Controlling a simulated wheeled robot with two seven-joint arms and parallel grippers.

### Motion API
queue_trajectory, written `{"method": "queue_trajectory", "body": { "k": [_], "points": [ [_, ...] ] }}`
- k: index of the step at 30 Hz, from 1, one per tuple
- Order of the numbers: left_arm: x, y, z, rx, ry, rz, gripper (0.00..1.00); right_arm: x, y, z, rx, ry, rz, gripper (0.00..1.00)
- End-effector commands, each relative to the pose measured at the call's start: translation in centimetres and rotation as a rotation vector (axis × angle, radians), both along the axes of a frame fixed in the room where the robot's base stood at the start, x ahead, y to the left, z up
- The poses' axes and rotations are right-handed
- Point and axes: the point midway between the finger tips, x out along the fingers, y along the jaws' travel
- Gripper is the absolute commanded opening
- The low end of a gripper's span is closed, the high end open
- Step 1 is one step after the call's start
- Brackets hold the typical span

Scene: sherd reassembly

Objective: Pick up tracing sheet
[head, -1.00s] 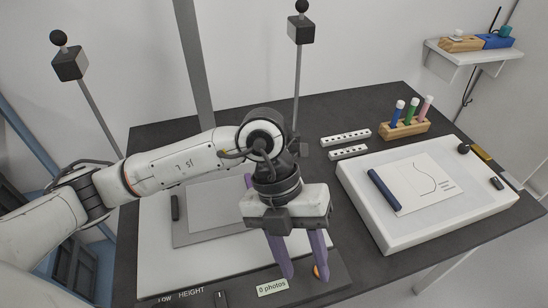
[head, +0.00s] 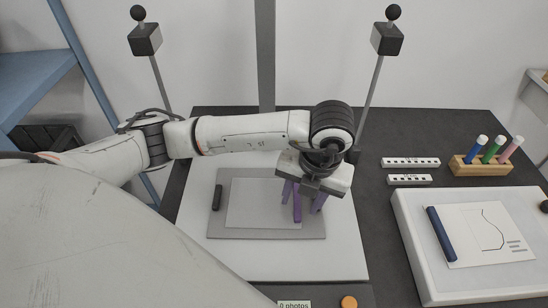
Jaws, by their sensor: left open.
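A white sheet with a drawn curve and short lines (head: 487,232) lies flat on the white slab at the right; it looks like the tracing sheet. A dark blue bar (head: 441,234) lies along its left edge. My left gripper (head: 301,208) is well to the left of this sheet, pointing down over the grey board, with its purple fingers apart. A slim purple piece (head: 297,203) shows between the fingers; I cannot tell whether they touch it. A plain pale sheet (head: 252,205) lies on the board beneath. My right gripper is out of view.
The grey board (head: 225,232) rests on a pale base (head: 240,262) between two posts with dark boxes. Two white strips (head: 410,162) and a wooden block (head: 480,168) with coloured pens stand behind the white slab (head: 428,280). An orange button (head: 349,302) is at the front.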

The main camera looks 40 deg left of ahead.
Motion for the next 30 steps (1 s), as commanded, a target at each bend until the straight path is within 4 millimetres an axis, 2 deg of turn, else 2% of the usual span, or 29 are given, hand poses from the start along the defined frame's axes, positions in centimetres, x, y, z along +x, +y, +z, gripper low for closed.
{"method": "queue_trajectory", "body": {
  "k": [4,12,14,20,30],
  "points": [
    [0.0,0.4,-1.8,0.001,0.002,0.001,0.41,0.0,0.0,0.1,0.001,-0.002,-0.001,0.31],
    [0.1,0.4,-2.2,0.000,-0.001,0.001,0.41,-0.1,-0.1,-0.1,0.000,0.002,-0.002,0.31],
    [0.1,0.4,-2.3,0.001,0.000,0.000,0.34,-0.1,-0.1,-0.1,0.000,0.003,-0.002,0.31],
    [0.1,0.4,-2.3,0.001,0.001,0.000,0.00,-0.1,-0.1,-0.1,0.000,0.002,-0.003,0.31],
    [0.1,0.3,-2.2,0.000,0.001,-0.002,0.00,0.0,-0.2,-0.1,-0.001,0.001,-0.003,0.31]
  ]
}}
